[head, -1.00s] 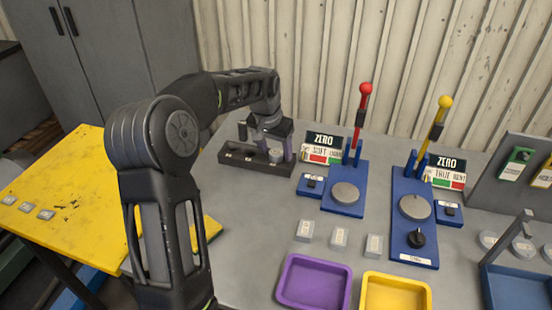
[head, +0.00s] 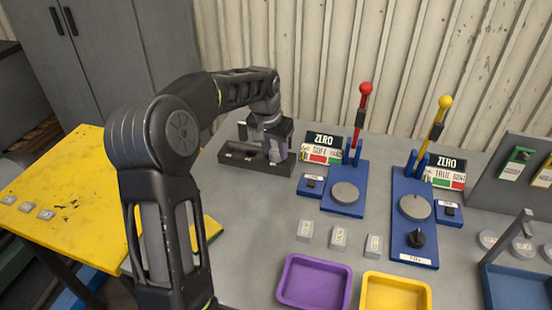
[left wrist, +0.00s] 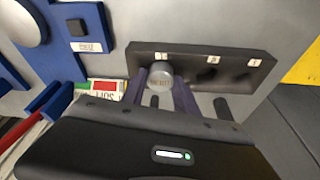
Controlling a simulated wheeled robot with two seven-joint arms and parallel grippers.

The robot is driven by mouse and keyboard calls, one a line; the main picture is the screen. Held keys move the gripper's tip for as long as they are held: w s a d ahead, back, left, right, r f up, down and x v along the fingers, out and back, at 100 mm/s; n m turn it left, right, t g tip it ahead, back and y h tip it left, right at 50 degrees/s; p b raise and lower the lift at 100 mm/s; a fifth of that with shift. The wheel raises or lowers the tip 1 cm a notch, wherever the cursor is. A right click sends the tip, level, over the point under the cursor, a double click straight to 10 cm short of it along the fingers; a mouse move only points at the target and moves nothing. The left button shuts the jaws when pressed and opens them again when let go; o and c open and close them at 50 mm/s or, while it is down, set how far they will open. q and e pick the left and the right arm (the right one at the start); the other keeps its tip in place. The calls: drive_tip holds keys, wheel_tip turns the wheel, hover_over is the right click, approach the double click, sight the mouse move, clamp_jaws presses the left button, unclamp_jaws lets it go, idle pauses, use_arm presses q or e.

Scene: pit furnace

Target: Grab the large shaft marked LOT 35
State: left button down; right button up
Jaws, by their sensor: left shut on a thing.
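My left gripper (head: 278,151) is down at the right end of a dark rack (head: 232,158) on the grey bench. In the left wrist view its two purple fingers (left wrist: 162,88) are shut on a grey metal cylinder, the large shaft (left wrist: 160,72), one on each side. The shaft's round end faces the camera and bears a small marking, too blurred to read. The shaft is at the end of the rack with the white labels, and I cannot tell whether it is clear of its seat. In the head view the gripper mostly hides it. My right gripper is out of view.
Right of the rack stand two blue fixtures with a red lever (head: 362,110) and a yellow lever (head: 436,125). A purple tray (head: 314,302) and a yellow tray (head: 396,305) lie in front. Several small grey blocks (head: 339,238) sit between. A yellow table (head: 70,190) is at left.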

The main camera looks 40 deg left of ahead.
sight(276, 153)
use_arm(q)
drive_tip(key=shift+r, duration=0.15)
idle(0.5)
wheel_tip(276, 153, up, 10)
idle(0.5)
idle(0.6)
